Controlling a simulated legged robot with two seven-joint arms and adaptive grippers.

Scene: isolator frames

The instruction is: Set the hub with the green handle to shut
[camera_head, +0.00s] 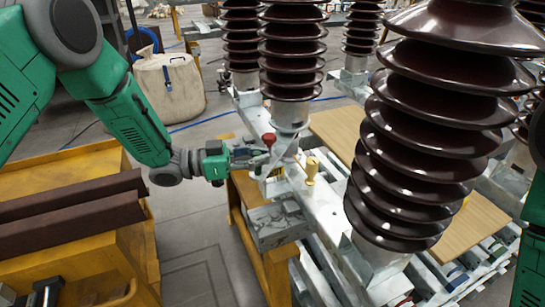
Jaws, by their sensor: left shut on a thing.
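My left gripper (257,156) reaches in from the left to the pale metal frame (325,205), at the foot of the brown ribbed insulators. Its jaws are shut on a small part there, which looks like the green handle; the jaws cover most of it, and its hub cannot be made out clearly. A red-topped handle (269,139) stands upright right beside the fingertips. A yellow handle (311,168) stands upright on the frame, to the right and nearer. Part of my right arm shows at the right edge, but its gripper is out of view.
A large ribbed insulator (425,130) stands close at the right, and another (291,50) rises behind the handles. A yellow cart (75,240) with brown beams is at the left. A beige sack (168,88) stands on the floor behind. Grey floor lies between cart and frame.

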